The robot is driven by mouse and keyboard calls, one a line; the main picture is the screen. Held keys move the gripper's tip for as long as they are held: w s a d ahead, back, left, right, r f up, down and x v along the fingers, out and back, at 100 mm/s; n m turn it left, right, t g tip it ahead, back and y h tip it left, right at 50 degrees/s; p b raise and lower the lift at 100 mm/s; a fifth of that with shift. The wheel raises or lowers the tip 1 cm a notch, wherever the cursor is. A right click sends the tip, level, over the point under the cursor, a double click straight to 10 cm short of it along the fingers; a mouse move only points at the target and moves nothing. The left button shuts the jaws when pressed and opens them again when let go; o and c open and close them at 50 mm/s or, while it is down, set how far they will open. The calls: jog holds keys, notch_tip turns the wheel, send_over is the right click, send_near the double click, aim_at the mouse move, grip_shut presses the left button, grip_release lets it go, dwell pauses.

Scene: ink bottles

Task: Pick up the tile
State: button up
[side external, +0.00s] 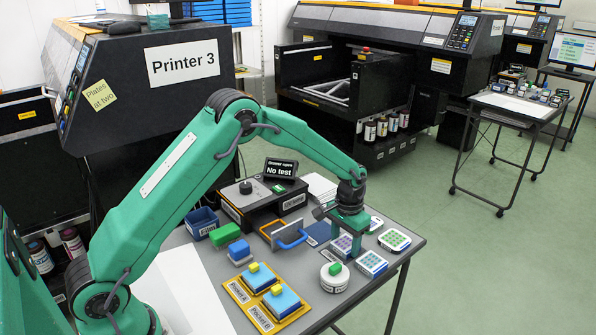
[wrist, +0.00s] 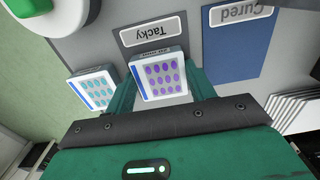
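A white-edged tile with purple dots (wrist: 162,76) lies below my gripper, near the "Tacky" label (wrist: 153,36). In the side view this tile (side external: 342,244) is partly covered by my gripper (side external: 350,224). In the wrist view, the green fingers of my gripper (wrist: 162,92) stand on either side of the tile, close to its edges. I cannot tell whether they press on it. A tile with teal dots (wrist: 94,92) lies just left of it in the wrist view. Two more dotted tiles show in the side view, one bluish (side external: 372,264) and one green-dotted (side external: 394,240).
A blue mat labelled "Cured" (wrist: 240,55) lies beside the tile. A round white pot with a green knob (side external: 334,277) and a yellow tray with blue blocks (side external: 295,308) stand nearer the front. A blue-handled squeegee (side external: 288,236) and "No test" box (side external: 262,205) stand left.

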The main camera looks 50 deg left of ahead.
aim_at(345, 244)
jog(key=shift+c, duration=0.5)
jog(key=shift+r, duration=0.85)
notch_tip(345, 244, up, 2)
jog(key=shift+r, duration=0.15)
jog(key=s+d+r, duration=0.6)
jog(key=d+r, duration=0.1)
jog(key=d, duration=0.2)
jog(key=shift+s+d, duration=0.2)
jog(key=shift+d, duration=0.2)
jog(key=shift+a, duration=0.15)
